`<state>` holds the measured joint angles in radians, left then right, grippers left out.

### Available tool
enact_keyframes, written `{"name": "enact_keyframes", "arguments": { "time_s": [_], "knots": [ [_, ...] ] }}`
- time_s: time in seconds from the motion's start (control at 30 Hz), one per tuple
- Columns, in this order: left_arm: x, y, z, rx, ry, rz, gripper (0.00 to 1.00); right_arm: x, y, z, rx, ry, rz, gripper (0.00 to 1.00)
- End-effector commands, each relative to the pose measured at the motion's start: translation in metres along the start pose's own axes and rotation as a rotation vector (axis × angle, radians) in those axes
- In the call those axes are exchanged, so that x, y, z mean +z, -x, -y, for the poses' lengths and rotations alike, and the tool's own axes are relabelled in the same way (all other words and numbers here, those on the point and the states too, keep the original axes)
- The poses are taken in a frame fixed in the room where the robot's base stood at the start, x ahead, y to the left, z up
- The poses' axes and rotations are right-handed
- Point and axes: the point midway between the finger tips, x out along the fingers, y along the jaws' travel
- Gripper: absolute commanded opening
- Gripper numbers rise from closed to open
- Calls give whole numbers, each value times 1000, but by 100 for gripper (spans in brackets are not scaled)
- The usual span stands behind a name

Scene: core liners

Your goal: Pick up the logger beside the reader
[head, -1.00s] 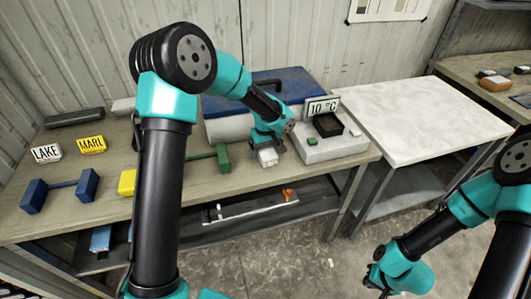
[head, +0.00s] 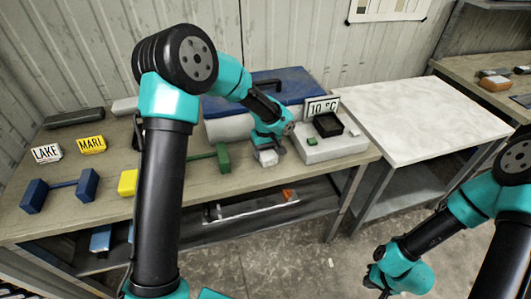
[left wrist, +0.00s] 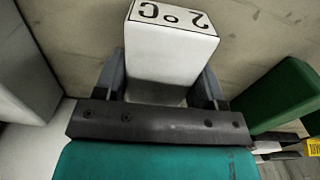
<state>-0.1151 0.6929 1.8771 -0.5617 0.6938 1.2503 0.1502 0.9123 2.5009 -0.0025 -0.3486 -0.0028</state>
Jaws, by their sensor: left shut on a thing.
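The logger (left wrist: 172,45) is a white block with "2 °C" on its top face, seen upside down in the left wrist view. In the head view it is a small pale block (head: 267,158) on the bench, just left of the reader. My left gripper (head: 267,151) is shut on it, with one dark finger on each side in the left wrist view (left wrist: 165,88). The reader (head: 330,150) is a pale box with a "10 °C" display (head: 321,106). My right gripper (head: 378,285) hangs over the floor at lower right; its jaws are unclear.
A green dumbbell-shaped piece (head: 222,157) lies left of the logger. A black tray (head: 328,124) and a small green block (head: 311,141) sit on the reader. A blue case (head: 300,82) stands behind. The pale side table (head: 420,115) is clear.

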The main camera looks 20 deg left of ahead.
Motion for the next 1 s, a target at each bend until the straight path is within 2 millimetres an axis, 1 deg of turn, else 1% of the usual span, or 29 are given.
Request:
{"name": "enact_keyframes", "arguments": {
  "time_s": [0.03, 0.17, 0.4, 0.53, 0.67, 0.87, 1.0],
  "knots": [
    [0, 0, 0, 0, 0, 0, 50, 0, 0, 0, 0, 0, 0, 0],
    [0, 0, 0, 0, 0, 0, 38, 0, 0, 0, 0, 0, 0, 0],
    [0, 1, 0, 0, 0, 0, 38, 0, 0, 0, 0, 0, 0, 0],
    [0, 5, 0, 1, 0, -1, 38, 0, 0, 0, 0, 0, 0, 0],
    [0, 15, 0, 3, 2, -2, 38, 0, 0, 0, 0, 0, 0, 0],
    [0, 37, -1, 3, 0, -2, 38, 0, 0, 0, 0, 0, 0, 0],
    [16, 37, 6, -1, -1, 0, 38, 0, 0, 0, 0, 0, 0, 0]
  ]
}}
